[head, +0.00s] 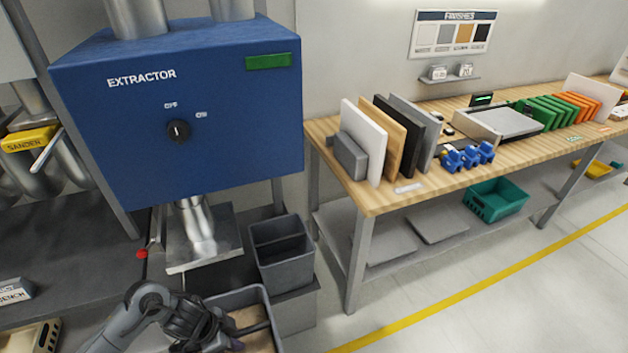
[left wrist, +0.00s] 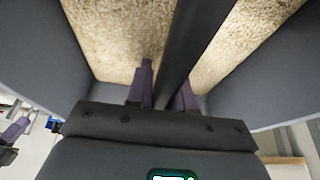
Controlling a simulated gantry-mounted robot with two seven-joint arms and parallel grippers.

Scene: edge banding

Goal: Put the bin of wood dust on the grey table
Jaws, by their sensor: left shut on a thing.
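The bin of wood dust (head: 262,292) is a dark grey open box at the bottom of the head view, below the extractor. Pale wood dust (left wrist: 115,35) fills its floor in the left wrist view. A dark bar (left wrist: 190,45) runs across the bin. My left gripper (head: 232,343) is over the bin, its purple fingers (left wrist: 166,88) shut on that bar. Whether the bin is lifted clear of what is below cannot be told. A grey table surface (head: 60,235) lies at the left. Part of what seems my right gripper (left wrist: 14,132) shows at the left wrist view's edge, its opening unclear.
The blue extractor (head: 180,115) hangs above, its metal outlet (head: 198,222) close behind my arm. An empty-looking divided grey bin (head: 281,252) stands beside the dust bin on a grey block. A wooden workbench (head: 400,190) with panels is at right. Open floor (head: 480,310) lies in front.

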